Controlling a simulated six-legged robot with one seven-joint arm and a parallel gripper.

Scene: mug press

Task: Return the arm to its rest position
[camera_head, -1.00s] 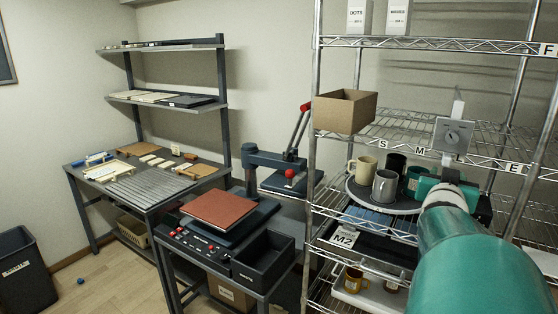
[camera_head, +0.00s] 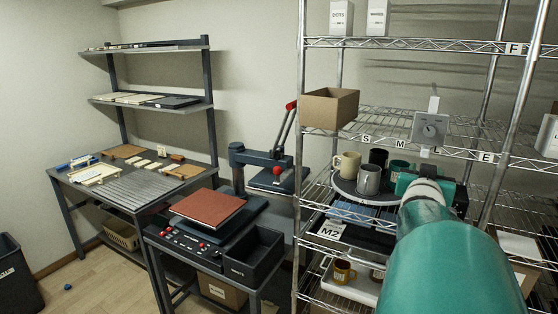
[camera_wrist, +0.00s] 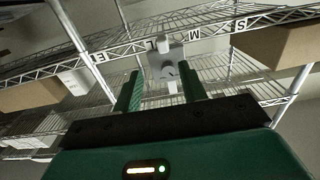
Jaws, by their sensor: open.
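My teal arm comes in from the lower right in the head view, and its wrist is in front of the wire shelf rack (camera_head: 385,139). In the wrist view my gripper (camera_wrist: 160,88) shows two green fingers standing apart, with nothing between them. Behind them is a grey box with a round dial (camera_wrist: 170,62), which also hangs on the rack in the head view (camera_head: 430,130). In the head view the fingers are mostly hidden behind my wrist.
A turntable (camera_head: 345,190) holds a cream mug (camera_head: 346,164), a grey mug (camera_head: 368,179) and dark mugs close to my wrist. A cardboard box (camera_head: 330,108) sits on the shelf above. A heat press (camera_head: 268,170) and a cart (camera_head: 195,240) stand to the left. Rack posts stand close by.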

